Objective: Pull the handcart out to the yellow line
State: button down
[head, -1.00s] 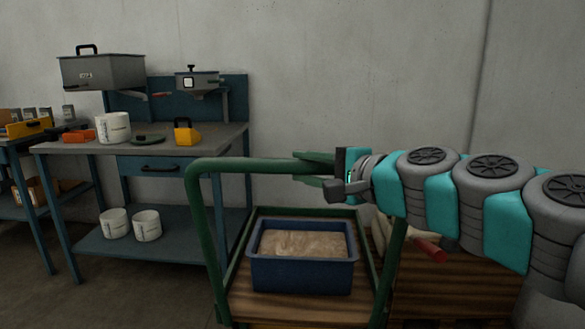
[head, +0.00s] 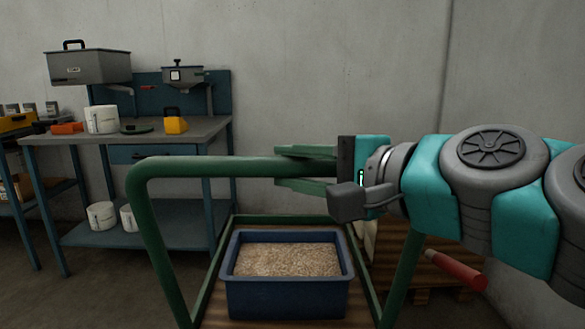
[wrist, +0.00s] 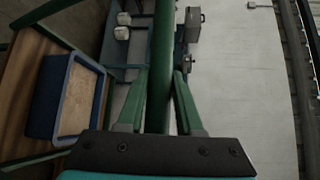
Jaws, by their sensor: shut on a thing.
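The handcart has a green tubular push handle (head: 225,167) and a wooden deck edged by a green frame (head: 215,265). A blue bin (head: 285,297) filled with grainy tan material stands on the deck. My gripper (head: 306,167) is shut on the handle's top bar near its right part. In the wrist view my gripper (wrist: 160,100) has one finger on each side of the green bar (wrist: 160,70). The bin also shows in the wrist view (wrist: 42,95). The cart's wheels are out of view. No yellow line shows in either view.
A wooden pallet (head: 445,270) lies right of the cart. A red-handled thing (head: 455,270) sticks out there. Bare floor shows at the left.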

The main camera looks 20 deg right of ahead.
jog(key=shift+s+a+f, duration=0.1)
jog(key=shift+s+a, duration=0.1)
jog(key=shift+s, duration=0.25)
jog(key=shift+s+a+f, duration=0.1)
jog(key=shift+s+a, duration=0.05)
jog(key=shift+s, duration=0.3)
jog(key=shift+r, duration=0.1)
jog(key=c, duration=0.6)
grip_release()
jog(key=shift+r, duration=0.1)
jog(key=shift+d, duration=0.1)
